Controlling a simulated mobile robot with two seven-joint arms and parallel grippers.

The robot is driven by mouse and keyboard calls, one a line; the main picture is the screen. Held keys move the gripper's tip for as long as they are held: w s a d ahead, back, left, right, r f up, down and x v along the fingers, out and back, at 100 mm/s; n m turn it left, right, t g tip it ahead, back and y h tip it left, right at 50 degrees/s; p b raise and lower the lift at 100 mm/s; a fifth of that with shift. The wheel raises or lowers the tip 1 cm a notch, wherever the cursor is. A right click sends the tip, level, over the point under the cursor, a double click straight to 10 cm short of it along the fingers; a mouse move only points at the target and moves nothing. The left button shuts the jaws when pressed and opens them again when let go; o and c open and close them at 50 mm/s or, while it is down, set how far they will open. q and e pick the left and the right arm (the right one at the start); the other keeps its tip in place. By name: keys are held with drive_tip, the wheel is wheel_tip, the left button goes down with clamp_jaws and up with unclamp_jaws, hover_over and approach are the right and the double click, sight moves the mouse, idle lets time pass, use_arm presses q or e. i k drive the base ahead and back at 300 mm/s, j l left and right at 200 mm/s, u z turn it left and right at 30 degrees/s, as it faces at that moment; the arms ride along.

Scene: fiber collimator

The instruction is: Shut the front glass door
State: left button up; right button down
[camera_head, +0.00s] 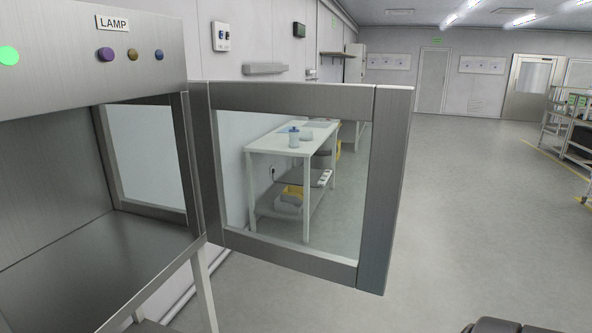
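The front glass door (388,190) is a clear pane in a brushed-metal frame. It stands wide open, swung out to the right from the right front corner of the metal cabinet (60,215). Its free edge is at the right, toward the middle of the picture. The cabinet's front opening is uncovered, and the part of its inside that shows looks empty. No handle shows on this face of the door. Neither of my grippers is in view, and nothing is seen touching the door.
The cabinet's upper panel has a LAMP label (112,23), several knobs and a green light (8,56). A white table (270,144) with bottles shows through the glass. A rack (575,135) stands far right. The floor (480,220) right of the door is clear.

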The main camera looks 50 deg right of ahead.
sight(390, 109)
drive_tip(key=k+l+u, duration=0.15)
drive_tip(key=l, duration=0.3)
drive_tip(key=l+u, duration=0.1)
drive_tip(key=l, duration=0.3)
drive_tip(key=k+l+u, duration=0.15)
drive_tip(key=l, duration=0.3)
drive_tip(key=k+l+u, duration=0.15)
drive_tip(key=l, duration=0.25)
drive_tip(key=k+l+u, duration=0.1)
drive_tip(key=l, duration=0.25)
drive_tip(key=k+l+u, duration=0.15)
drive_tip(key=l, duration=0.25)
